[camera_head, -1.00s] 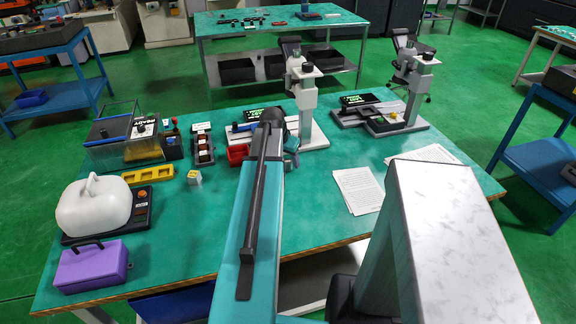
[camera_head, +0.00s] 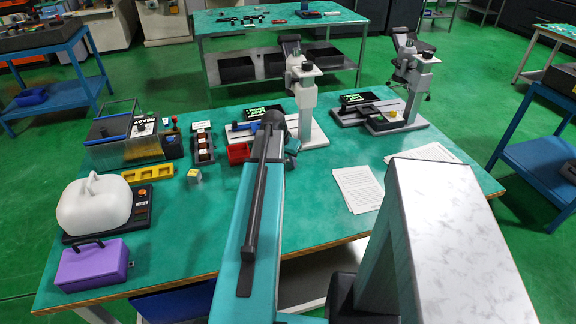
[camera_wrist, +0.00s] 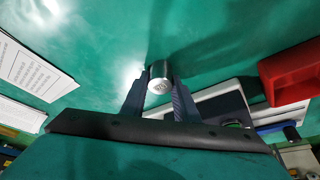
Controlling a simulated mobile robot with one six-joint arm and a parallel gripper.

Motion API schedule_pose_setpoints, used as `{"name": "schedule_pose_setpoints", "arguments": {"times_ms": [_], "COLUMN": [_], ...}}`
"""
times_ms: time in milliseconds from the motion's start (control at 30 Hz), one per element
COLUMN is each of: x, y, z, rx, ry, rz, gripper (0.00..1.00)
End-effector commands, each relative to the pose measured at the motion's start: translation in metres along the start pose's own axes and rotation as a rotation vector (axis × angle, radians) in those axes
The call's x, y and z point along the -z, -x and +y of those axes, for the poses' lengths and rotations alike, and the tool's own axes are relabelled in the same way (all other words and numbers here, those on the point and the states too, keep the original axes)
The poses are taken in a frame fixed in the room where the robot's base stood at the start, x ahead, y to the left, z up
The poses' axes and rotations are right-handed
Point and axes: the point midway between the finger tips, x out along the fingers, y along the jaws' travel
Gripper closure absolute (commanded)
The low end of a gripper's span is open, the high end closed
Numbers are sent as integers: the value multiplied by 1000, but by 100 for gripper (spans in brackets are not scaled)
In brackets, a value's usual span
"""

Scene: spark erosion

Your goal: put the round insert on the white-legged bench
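The round insert (camera_wrist: 159,78) is a short silvery cylinder with a pale marked end. In the wrist view it sits between the fingertips of my gripper (camera_wrist: 160,85), and the fingers appear closed against its sides. A green-topped table with pale legs (camera_head: 525,65) stands at the far right, partly cut off by the frame. The near bench (camera_head: 330,228) has a green top with a wooden edge. Another green-topped bench (camera_head: 225,27) with greyish legs stands at the back.
The near bench carries a white lidded form (camera_head: 93,205), a purple box (camera_head: 92,265), a red bin (camera_head: 238,152), two microscope-like stands, a yellow tray (camera_head: 147,174) and papers (camera_head: 358,189). Blue trolleys stand left (camera_head: 45,45) and right (camera_head: 540,160). Green floor lies open between the benches.

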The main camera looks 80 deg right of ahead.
Motion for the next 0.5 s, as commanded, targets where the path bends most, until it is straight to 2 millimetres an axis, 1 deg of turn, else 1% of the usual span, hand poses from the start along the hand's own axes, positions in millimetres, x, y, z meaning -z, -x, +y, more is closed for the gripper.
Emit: {"name": "schedule_pose_setpoints", "arguments": {"times_ms": [33, 100, 133, 500], "x": [0, 0, 0, 1], "y": [0, 0, 0, 1], "z": [0, 0, 0, 0], "rx": [-1, -1, -1, 0], "ry": [0, 0, 0, 0], "rz": [0, 0, 0, 1], "gripper": [84, 96, 100, 100]}}
